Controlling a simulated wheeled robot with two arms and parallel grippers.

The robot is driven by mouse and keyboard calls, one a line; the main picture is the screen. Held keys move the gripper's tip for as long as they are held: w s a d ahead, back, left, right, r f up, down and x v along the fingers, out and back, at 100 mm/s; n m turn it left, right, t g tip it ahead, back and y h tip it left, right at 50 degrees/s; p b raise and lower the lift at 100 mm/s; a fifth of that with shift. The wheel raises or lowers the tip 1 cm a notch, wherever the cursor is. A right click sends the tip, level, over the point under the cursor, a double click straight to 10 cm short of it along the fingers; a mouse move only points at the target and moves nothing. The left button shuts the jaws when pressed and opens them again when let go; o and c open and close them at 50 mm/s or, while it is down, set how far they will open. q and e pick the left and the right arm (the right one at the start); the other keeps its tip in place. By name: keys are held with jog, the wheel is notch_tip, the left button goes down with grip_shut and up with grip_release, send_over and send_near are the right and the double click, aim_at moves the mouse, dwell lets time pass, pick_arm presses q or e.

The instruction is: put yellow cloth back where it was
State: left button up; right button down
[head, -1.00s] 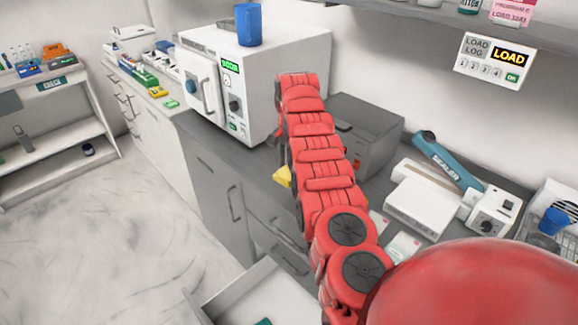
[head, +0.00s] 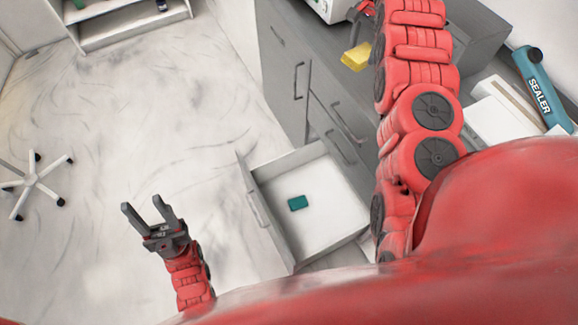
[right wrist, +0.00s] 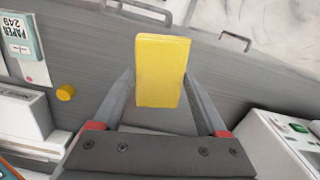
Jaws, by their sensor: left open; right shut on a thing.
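The yellow cloth (head: 356,57) shows as a small flat block just left of my right arm, in front of the grey counter edge in the head view. In the right wrist view the yellow cloth (right wrist: 162,65) stands between the fingers of my right gripper (right wrist: 160,90), which is shut on it. My right gripper is mostly hidden behind its arm in the head view. My left gripper (head: 148,210) is open and empty, above the floor at the lower left.
An open white drawer (head: 322,178) holds a teal item (head: 298,203). Closed drawers and a grey counter (head: 335,45) lie beyond. A blue sealer (head: 538,85) is at right. A wheeled base (head: 32,182) stands on clear floor at left.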

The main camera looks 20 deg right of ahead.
aim_at(350, 52)
jog(key=shift+w+a+r+n, duration=0.1)
jog(key=shift+w+a+n, duration=0.15)
jog(key=shift+a+n, duration=0.4)
jog(key=shift+w+a+r, duration=0.1)
jog(key=shift+a+r, duration=0.05)
jog(key=shift+a, duration=0.4)
jog(key=shift+w+a+n, duration=0.2)
jog(key=shift+a+n, duration=0.05)
jog(key=shift+a, duration=0.05)
